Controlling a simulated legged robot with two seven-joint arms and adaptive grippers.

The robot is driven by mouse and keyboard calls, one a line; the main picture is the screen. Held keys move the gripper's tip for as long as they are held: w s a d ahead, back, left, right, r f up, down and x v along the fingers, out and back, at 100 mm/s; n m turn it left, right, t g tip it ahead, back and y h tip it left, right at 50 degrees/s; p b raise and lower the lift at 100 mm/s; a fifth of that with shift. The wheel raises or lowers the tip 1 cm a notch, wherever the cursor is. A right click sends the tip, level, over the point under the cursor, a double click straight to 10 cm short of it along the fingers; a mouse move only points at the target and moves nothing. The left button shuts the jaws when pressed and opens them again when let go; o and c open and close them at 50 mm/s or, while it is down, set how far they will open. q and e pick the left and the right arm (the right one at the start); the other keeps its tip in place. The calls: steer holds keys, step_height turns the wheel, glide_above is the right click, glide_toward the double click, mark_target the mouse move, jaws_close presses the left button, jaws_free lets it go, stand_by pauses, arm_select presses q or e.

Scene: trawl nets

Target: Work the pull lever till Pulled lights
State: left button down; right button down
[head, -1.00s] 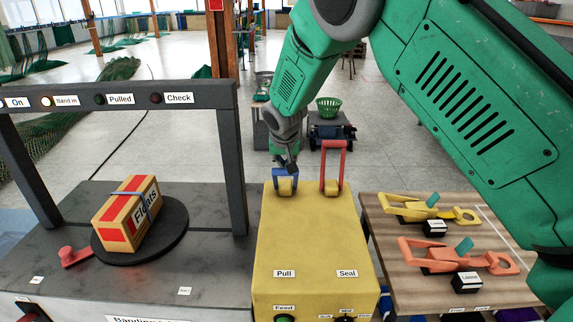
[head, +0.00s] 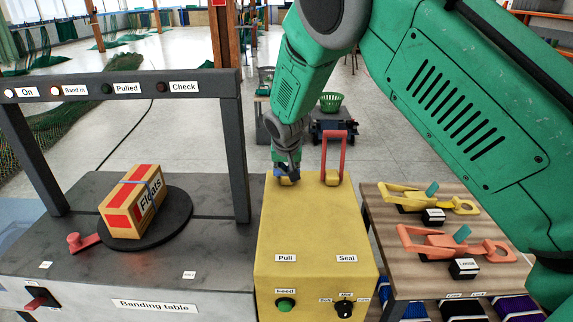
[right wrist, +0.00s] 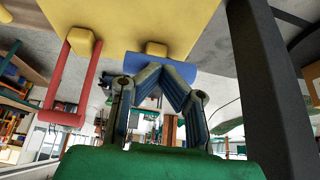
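The yellow box (head: 316,225) carries a blue pull lever (right wrist: 178,66) behind the Pull label (head: 285,258). In the head view my right gripper (head: 287,170) covers most of this lever. In the right wrist view my right gripper (right wrist: 163,72) has its fingertips together against the blue handle bar; I see no bar between them. The Pulled lamp (head: 107,88) is dark. The On lamp (head: 9,92) and Band in lamp (head: 55,91) are lit; the Check lamp (head: 162,87) looks dark red. My left gripper is out of view.
The red seal lever (head: 334,160) stands upright close right of my gripper. A Floats carton (head: 133,203) with a blue band sits on the dark round plate (head: 180,222) under the lamp frame (head: 240,150). A wooden table (head: 400,278) with yellow and orange tools stands right.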

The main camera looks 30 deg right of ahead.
steer(key=shift+f, duration=0.15)
